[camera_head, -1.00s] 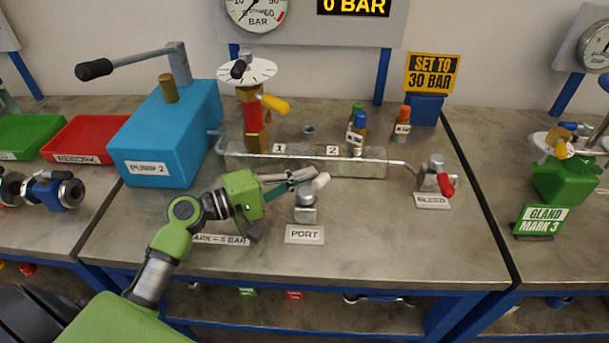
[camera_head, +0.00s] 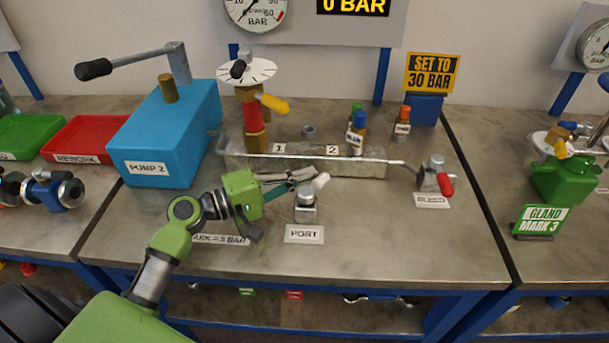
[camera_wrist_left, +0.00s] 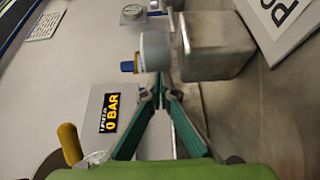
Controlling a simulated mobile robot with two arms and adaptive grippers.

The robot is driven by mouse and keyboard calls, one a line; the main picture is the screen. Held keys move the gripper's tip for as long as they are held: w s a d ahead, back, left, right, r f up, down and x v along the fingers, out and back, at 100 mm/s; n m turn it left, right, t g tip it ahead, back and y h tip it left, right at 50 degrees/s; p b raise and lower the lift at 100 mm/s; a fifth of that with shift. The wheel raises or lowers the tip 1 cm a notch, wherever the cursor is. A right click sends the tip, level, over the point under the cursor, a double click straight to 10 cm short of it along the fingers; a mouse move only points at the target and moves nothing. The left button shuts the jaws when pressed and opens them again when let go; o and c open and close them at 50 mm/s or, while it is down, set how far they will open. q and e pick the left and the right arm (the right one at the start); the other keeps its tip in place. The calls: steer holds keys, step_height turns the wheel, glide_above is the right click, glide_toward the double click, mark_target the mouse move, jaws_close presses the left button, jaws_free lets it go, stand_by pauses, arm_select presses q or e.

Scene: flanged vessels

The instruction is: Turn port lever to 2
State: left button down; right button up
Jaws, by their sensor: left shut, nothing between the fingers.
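The port valve (camera_head: 306,208) is a small metal block with a grey cap, standing behind the PORT label (camera_head: 304,234). Its pale lever (camera_head: 320,183) points up and to the right, toward the plate marked 2 (camera_head: 332,150). The plate marked 1 (camera_head: 279,148) is further left on the metal manifold bar. My left gripper (camera_head: 302,175) is shut and empty, with its fingertips just left of the lever. In the left wrist view the shut fingertips (camera_wrist_left: 160,84) are close to the grey cap (camera_wrist_left: 155,50) beside the metal block (camera_wrist_left: 215,45); I cannot tell whether they touch. My right gripper is not in view.
A blue pump (camera_head: 170,135) stands at the left. A bleed valve with a red lever (camera_head: 446,185) is at the right. A thin pipe runs along the manifold bar (camera_head: 370,170) behind my gripper. The bench front right of the port is clear.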

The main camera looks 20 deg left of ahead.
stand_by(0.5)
arm_select(q)
steer(key=v, duration=1.1)
steer(key=shift+s+a, duration=0.15)
steer(key=shift+s, duration=0.05)
steer(key=shift+s+a+r, duration=0.1)
steer(key=shift+r, duration=0.05)
steer(key=w+a+r+m+g+p, duration=0.4)
steer(key=r+m+p, duration=0.35)
steer(key=p, duration=0.65)
steer(key=shift+g, duration=0.9)
steer(key=p+x, duration=0.2)
steer(key=x, duration=0.2)
steer(key=s+p+x, duration=0.1)
steer(key=x, duration=0.3)
steer(key=s+d+f+p+x, duration=0.1)
steer(key=p+x, duration=0.1)
steer(key=x, duration=0.3)
steer(key=shift+s+d+f+p, duration=0.15)
steer(key=shift+p, duration=0.15)
